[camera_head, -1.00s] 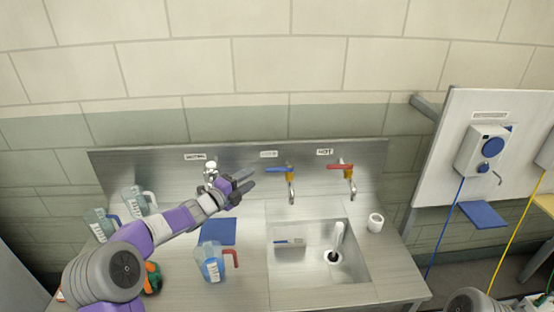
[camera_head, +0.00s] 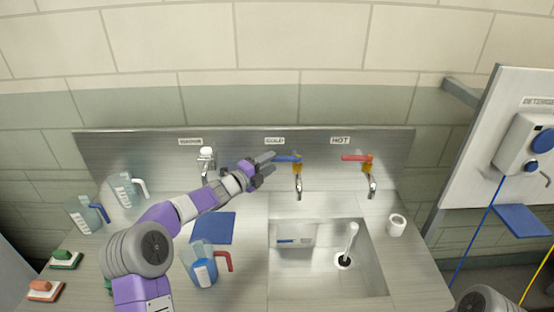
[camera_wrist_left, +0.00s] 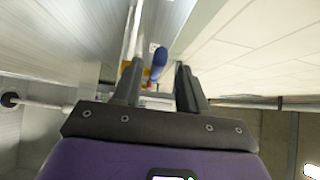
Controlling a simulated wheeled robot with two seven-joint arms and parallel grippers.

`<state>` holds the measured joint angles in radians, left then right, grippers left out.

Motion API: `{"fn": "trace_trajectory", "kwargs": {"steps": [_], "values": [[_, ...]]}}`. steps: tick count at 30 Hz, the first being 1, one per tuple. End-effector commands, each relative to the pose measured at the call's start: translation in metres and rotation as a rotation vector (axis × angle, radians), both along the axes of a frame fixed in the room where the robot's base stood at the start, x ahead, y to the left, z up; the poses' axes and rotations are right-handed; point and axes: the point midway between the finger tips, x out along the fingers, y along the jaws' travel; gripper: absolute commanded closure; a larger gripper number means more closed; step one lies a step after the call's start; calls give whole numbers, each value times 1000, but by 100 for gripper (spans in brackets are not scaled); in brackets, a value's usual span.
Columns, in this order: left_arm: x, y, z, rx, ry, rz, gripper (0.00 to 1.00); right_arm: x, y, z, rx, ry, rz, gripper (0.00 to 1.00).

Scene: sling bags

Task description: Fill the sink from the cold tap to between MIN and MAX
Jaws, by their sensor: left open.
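The cold tap (camera_head: 298,180) has a blue lever (camera_head: 287,159) and hangs over the back of the sink; no stream shows below it. The steel sink (camera_head: 376,270) has a small blue-marked plate (camera_head: 294,241) on its back wall; its writing is too small to read. A white upright pipe (camera_head: 351,238) stands by the dark drain (camera_head: 343,261). No water is evident in the basin. My left gripper (camera_head: 270,165) is open just left of the blue lever. In the left wrist view, the lever (camera_wrist_left: 159,62) appears between the fingers, beyond their tips. My right gripper is out of view.
The hot tap (camera_head: 369,178) with its red lever is to the right. Another tap (camera_head: 206,162) stands left. A jug of blue liquid (camera_head: 204,274), a blue mat (camera_head: 213,228), two other jugs, brushes and a white cup (camera_head: 396,226) are on the counter.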

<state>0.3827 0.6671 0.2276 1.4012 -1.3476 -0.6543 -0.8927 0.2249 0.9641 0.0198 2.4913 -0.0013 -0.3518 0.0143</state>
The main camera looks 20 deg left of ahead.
Motion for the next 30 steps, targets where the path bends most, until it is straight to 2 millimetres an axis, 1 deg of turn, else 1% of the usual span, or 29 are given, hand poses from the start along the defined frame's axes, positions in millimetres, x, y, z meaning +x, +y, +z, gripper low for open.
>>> {"fn": "trace_trajectory", "kwargs": {"steps": [1,3,9,13,20,23,28,29,30], "values": [[8,-5,0,0,0,-1,57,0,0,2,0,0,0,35],[16,-10,0,-2,1,-1,57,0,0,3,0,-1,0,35],[31,-18,0,-1,0,0,57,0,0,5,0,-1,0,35],[35,-19,0,0,1,1,57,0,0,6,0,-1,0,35],[35,-19,-1,0,1,1,57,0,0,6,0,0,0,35],[35,-19,-1,0,1,1,71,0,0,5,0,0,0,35],[35,-19,-1,0,1,1,97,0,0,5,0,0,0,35],[35,-19,-1,0,1,1,100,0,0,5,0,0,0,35],[35,-19,-1,0,1,1,100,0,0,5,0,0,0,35]]}}
